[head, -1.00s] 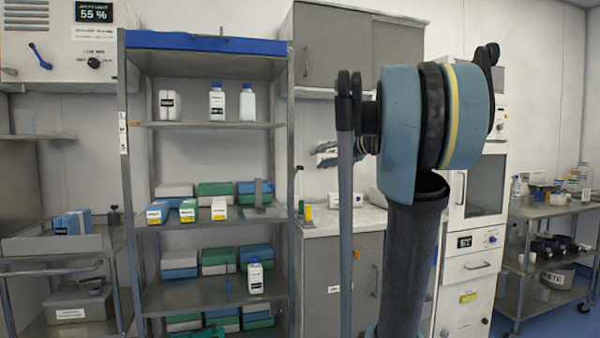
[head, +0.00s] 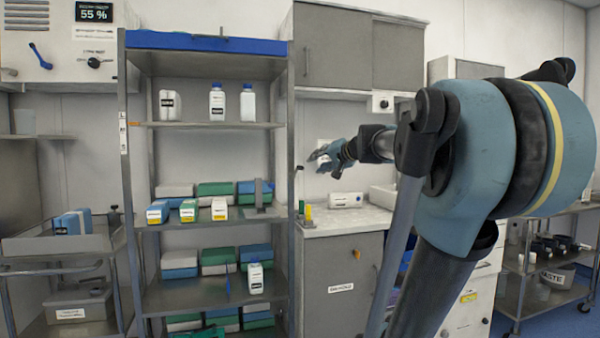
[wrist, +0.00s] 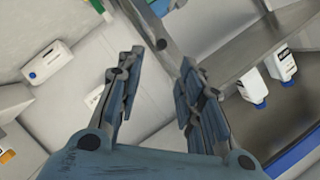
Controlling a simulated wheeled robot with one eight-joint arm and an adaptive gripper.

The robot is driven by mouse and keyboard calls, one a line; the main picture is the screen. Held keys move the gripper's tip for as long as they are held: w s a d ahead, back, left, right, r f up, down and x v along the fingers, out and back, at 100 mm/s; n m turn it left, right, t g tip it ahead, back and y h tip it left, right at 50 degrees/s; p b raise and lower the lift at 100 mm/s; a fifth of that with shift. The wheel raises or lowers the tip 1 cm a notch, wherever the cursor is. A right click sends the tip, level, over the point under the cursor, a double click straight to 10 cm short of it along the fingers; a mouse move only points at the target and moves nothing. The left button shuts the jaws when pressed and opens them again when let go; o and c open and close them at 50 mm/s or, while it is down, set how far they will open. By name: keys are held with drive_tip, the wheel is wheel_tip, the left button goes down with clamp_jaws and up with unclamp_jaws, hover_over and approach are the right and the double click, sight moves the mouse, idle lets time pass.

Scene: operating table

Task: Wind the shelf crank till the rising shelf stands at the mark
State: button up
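I cannot make out for certain which part is the shelf crank. A blue lever (head: 41,56) and a dark knob (head: 94,62) sit on the white wall unit at the upper left. The metal rack (head: 210,131) has several shelves, and its left post carries a small white label (head: 123,133); no mark is clearly readable. My gripper (head: 318,157) is in front of the wall, right of the rack and above the counter. In the wrist view my gripper (wrist: 158,90) has its fingers apart with nothing between them.
White bottles (head: 217,103) stand on the rack's upper shelf, boxes (head: 215,189) lower down. A counter (head: 345,221) holds a white box (head: 345,200). A grey wall cabinet (head: 345,45) hangs above. A trolley (head: 60,265) stands left, a cart (head: 540,270) right.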

sight(300, 168)
drive_tip(key=x, duration=1.3)
drive_tip(key=shift+s, duration=0.1)
clamp_jaws()
